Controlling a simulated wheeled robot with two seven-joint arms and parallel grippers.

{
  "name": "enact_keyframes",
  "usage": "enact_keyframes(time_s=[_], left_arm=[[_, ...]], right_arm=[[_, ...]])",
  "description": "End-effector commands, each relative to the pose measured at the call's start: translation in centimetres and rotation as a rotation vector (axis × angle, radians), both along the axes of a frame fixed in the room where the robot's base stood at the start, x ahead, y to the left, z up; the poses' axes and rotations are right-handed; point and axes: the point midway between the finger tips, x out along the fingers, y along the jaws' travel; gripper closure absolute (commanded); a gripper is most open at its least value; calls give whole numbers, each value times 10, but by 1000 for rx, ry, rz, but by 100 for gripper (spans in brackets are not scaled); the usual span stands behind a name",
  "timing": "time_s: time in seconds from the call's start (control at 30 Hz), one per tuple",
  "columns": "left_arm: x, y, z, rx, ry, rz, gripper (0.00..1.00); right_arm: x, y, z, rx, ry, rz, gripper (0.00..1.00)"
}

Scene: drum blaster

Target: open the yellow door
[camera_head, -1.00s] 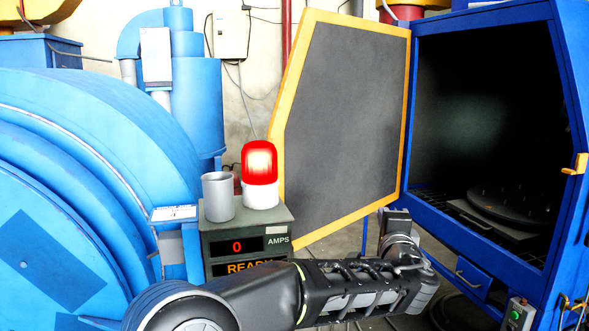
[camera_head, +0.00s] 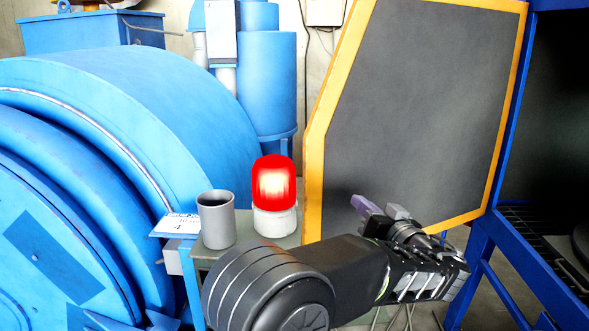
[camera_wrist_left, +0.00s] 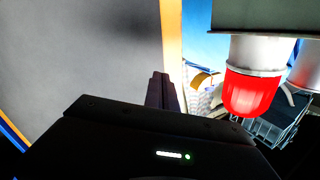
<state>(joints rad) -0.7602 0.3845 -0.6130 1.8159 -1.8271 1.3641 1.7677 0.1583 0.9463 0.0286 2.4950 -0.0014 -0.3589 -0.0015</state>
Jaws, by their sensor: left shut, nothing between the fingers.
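The yellow door (camera_head: 312,150) has a yellow frame around a dark grey panel and stands swung open on the left side of the blue cabinet (camera_head: 505,200). In the left wrist view the door's grey panel (camera_wrist_left: 90,50) fills the left, with its yellow edge near the middle. My left gripper (camera_head: 380,208) is in front of the lower part of the panel, shut and empty. Its fingers (camera_wrist_left: 161,90) also show in the left wrist view, near the yellow edge. I cannot tell whether they touch the door. My right gripper is not in view.
A large blue drum machine (camera_head: 100,130) fills the left. The cabinet's dark interior (camera_head: 560,110) is partly visible at right.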

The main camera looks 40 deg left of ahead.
Motion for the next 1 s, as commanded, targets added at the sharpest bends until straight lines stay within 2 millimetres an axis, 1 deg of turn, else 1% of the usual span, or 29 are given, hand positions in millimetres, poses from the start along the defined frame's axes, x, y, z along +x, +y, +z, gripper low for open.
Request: enact_keyframes(time_s=[0.1,0.2,0.3,0.73,0.87,1.0], left_arm=[[-7,4,1,-74,-145,38,100],[-11,6,2,-112,-230,52,100],[-11,7,2,-133,-275,55,100],[-10,8,2,-136,-281,54,100],[-8,13,3,-136,-280,55,100],[-4,23,3,-136,-280,57,100]], right_arm=[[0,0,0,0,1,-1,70],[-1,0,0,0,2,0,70],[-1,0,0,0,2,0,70],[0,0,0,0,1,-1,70],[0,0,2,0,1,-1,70],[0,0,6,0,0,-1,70]])
